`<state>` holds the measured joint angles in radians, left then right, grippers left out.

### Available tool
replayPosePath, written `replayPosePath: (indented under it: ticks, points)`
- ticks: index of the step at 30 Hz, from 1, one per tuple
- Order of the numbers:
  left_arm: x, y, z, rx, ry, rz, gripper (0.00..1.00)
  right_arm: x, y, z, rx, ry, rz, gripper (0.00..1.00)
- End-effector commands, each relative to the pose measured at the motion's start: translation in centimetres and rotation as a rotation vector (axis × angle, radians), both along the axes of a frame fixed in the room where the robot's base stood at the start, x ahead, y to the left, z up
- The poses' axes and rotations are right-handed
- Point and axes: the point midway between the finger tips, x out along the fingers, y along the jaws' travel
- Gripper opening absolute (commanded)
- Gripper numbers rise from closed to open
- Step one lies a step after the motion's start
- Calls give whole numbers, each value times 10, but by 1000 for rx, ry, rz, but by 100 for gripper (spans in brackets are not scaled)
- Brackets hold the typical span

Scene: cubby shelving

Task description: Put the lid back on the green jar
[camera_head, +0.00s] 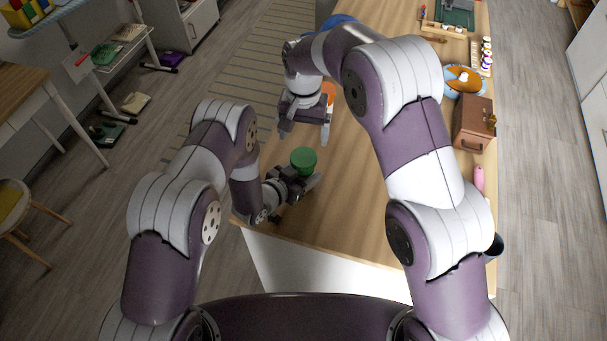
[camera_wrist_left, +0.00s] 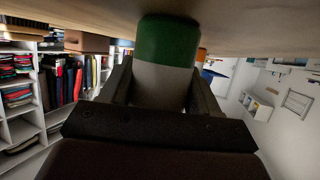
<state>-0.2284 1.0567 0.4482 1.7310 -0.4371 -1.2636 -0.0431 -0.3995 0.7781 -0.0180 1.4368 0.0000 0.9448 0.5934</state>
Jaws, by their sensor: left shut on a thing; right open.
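The green jar (camera_head: 303,160) shows its round green top at the near left corner of the wooden table. My left gripper (camera_head: 296,178) is shut around it from the side. In the left wrist view the jar (camera_wrist_left: 166,42) has a green part and a pale grey part, with a finger on each side of the grey part. My right gripper (camera_head: 304,136) is open and empty, fingers pointing down, a little behind the jar in the picture. I cannot make out a separate lid, or whether the green top is one.
An orange thing (camera_head: 328,92) stands behind my right gripper, partly hidden. A brown box (camera_head: 474,124), an orange-and-blue round thing (camera_head: 463,80) and a pink thing (camera_head: 479,180) lie along the table's right side. The wooden table (camera_head: 340,200) is bare between my arms.

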Motion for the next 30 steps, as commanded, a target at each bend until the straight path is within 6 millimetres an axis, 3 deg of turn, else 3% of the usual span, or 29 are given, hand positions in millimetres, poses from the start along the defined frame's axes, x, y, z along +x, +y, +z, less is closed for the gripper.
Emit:
replayPosePath:
  ticks: [12, 18, 24, 30]
  points:
    - [0, 0, 0, 1, 1, 0, 0, 0, 0, 0, 0, 0, 1740, 90]
    - [0, 0, 0, 1, 1, 0, 0, 0, 0, 0, 0, 0, 2361, 90]
    - [0, 0, 0, 1, 1, 0, 0, 0, 0, 0, 0, 0, 2613, 90]
    - [0, 0, 0, 1, 1, 0, 0, 0, 0, 0, 0, 0, 2632, 90]
